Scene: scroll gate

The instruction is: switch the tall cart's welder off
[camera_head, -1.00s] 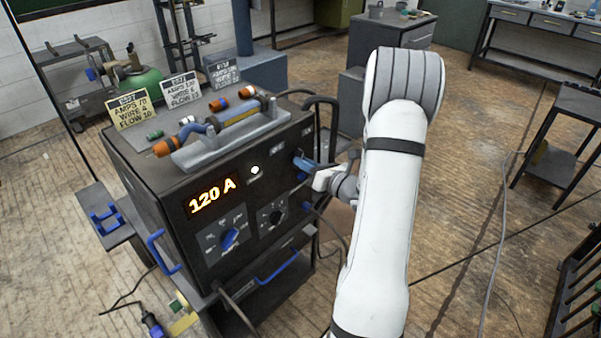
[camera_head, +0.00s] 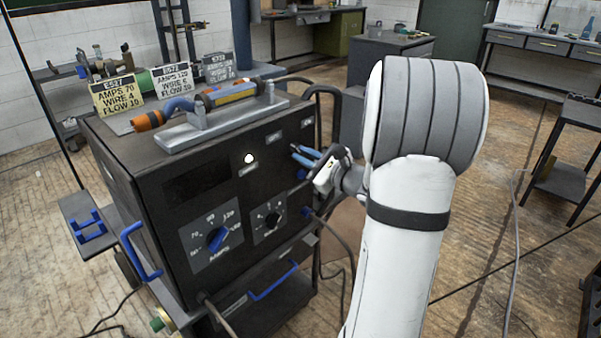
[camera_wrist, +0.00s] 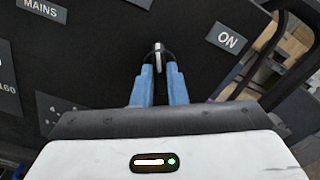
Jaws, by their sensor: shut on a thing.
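The welder (camera_head: 180,180) is a dark box on a cart. Its display (camera_head: 197,182) is dark, and a small round white lamp (camera_head: 249,158) is bright. The blue fingers of my gripper (camera_head: 304,155) are at the right part of its front panel. In the wrist view my gripper (camera_wrist: 158,68) is shut on a small metal switch lever (camera_wrist: 158,50). An ON label (camera_wrist: 228,40) is to the right of the lever and a MAINS label (camera_wrist: 45,10) is at upper left. The fingers hide much of the lever, and I cannot tell which way it leans.
The front has an amps knob (camera_head: 217,239) and a second knob (camera_head: 272,219). A torch (camera_head: 210,105) and several cards, one yellow (camera_head: 117,96), are on top. A blue handle (camera_head: 140,250) sticks out at the left. A cable hangs below my gripper.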

